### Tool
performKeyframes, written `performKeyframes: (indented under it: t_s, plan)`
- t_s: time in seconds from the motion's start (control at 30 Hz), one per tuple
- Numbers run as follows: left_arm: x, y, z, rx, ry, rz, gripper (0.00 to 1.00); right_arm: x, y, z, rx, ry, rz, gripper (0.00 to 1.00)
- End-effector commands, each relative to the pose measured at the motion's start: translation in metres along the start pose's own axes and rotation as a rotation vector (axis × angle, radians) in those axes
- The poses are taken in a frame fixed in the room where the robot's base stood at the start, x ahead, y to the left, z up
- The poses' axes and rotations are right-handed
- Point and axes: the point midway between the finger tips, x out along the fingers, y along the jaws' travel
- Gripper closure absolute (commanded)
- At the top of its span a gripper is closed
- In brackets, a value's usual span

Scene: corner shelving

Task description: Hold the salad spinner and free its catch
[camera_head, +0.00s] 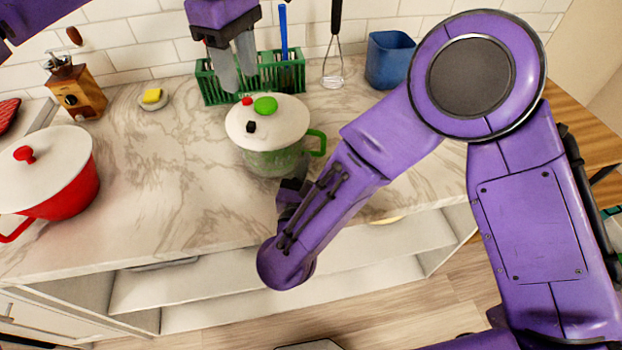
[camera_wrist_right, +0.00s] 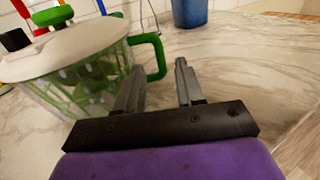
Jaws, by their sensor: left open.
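The salad spinner (camera_head: 268,158) stands on the marble counter, with a see-through green bowl, a white lid (camera_head: 287,122) and a green handle (camera_head: 317,143) on its right side. On the lid are a green knob (camera_head: 265,105), a small red piece (camera_head: 247,101) and a black piece (camera_head: 251,127); I cannot tell which is the catch. My left gripper (camera_head: 236,85) is open above and behind the lid, in front of the green rack. My right gripper (camera_wrist_right: 158,75) is open and empty near the spinner's handle (camera_wrist_right: 152,57); the handle shows beyond its fingers.
A green rack (camera_head: 205,88) with utensils stands behind the spinner, and a whisk (camera_head: 333,65) and blue container (camera_head: 390,60) to its right. A red pot (camera_head: 60,195), a wooden grinder (camera_head: 78,95) and a sponge dish (camera_head: 153,101) are at left. The counter between pot and spinner is clear.

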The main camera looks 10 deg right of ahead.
Motion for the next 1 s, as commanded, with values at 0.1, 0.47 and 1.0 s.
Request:
performKeyframes:
  t_s: [0.1,0.47,1.0]
  plan:
    - [0.0,0.0,0.0,0.0,0.0,0.0,0.57,0.027,-0.001,0.0,0.003,0.001,-0.004,0.62]
    - [0.0,0.0,0.0,0.0,0.0,0.0,0.57,0.066,0.0,0.0,0.001,0.001,0.002,0.62]
    - [0.0,0.0,0.0,0.0,0.0,0.0,0.57,0.065,0.001,0.0,0.001,0.001,0.003,1.0]
